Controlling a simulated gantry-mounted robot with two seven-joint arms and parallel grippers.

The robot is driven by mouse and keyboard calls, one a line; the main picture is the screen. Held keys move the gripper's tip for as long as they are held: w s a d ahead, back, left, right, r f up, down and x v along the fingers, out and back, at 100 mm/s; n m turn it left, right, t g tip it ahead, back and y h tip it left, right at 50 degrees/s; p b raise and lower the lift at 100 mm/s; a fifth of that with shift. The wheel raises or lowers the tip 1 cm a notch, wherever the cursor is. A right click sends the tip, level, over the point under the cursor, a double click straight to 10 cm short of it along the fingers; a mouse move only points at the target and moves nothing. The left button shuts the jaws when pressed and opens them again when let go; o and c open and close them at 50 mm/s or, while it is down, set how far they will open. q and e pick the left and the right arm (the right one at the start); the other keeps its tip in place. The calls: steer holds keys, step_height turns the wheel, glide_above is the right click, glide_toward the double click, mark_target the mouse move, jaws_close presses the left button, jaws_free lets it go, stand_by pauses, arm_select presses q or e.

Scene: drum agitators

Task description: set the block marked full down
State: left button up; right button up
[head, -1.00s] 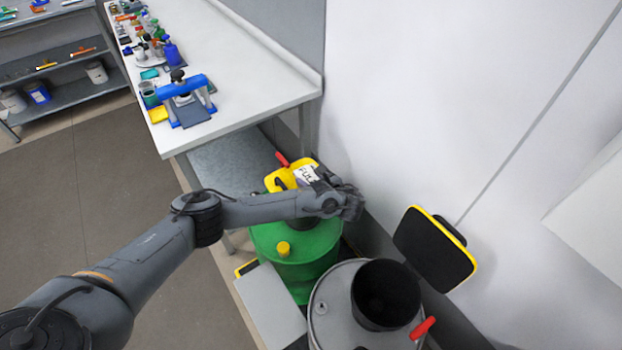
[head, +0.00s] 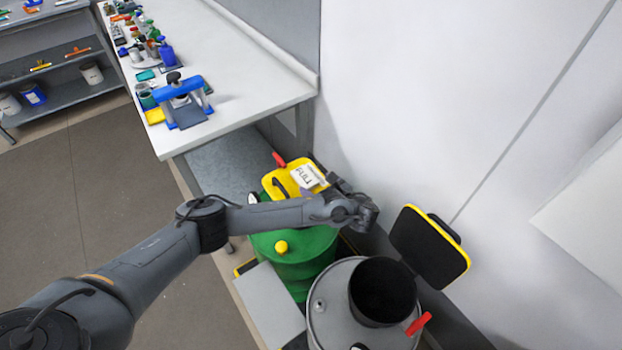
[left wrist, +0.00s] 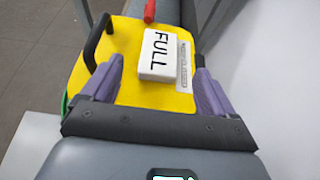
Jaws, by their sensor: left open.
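The white block marked FULL (left wrist: 158,55) lies on a yellow lid (left wrist: 130,92), with its lettering facing up. In the head view the block (head: 308,177) rests on the yellow lid (head: 283,184) over the green drum (head: 297,255). My left gripper (left wrist: 155,80) is open, its purple fingers apart on either side of the block with gaps between. In the head view my left gripper (head: 345,190) is beside the block, partly hidden by its own wrist. My right gripper is not in view.
A grey drum (head: 328,320) with a dark open funnel (head: 383,292) stands in front of the green one. Its yellow-edged lid (head: 430,247) stands raised near the wall. A white bench (head: 240,75) with a blue clamp (head: 184,100) is behind.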

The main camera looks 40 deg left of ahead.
arm_select(q)
steer(key=shift+p+v, duration=0.7)
steer(key=shift+v, duration=2.2)
